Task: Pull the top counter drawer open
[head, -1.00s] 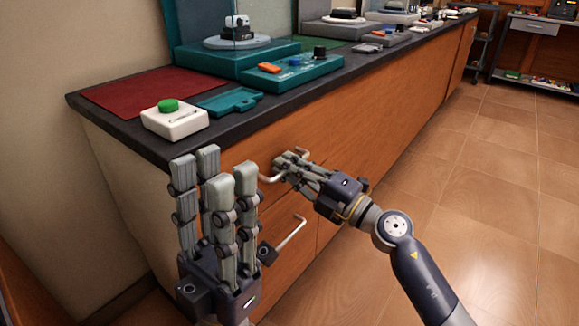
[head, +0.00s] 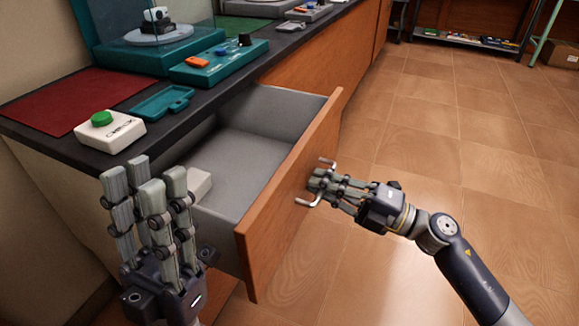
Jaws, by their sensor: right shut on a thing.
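The top counter drawer (head: 300,190) stands pulled well out from the wooden counter, and its grey inside shows. A pale block (head: 198,184) lies in it near the left side, partly hidden by my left fingers. My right gripper (head: 322,184) is shut on the drawer's metal handle (head: 309,204) at the front panel. My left gripper (head: 145,185) is raised with its fingers pointing up and spread apart, open and empty, in front of the counter's near end and left of the drawer.
The dark countertop (head: 62,146) holds a white box with a green button (head: 108,131), a teal tray (head: 162,103), a teal control panel (head: 218,62) and a red mat (head: 75,97). The tiled floor (head: 440,140) to the right is clear.

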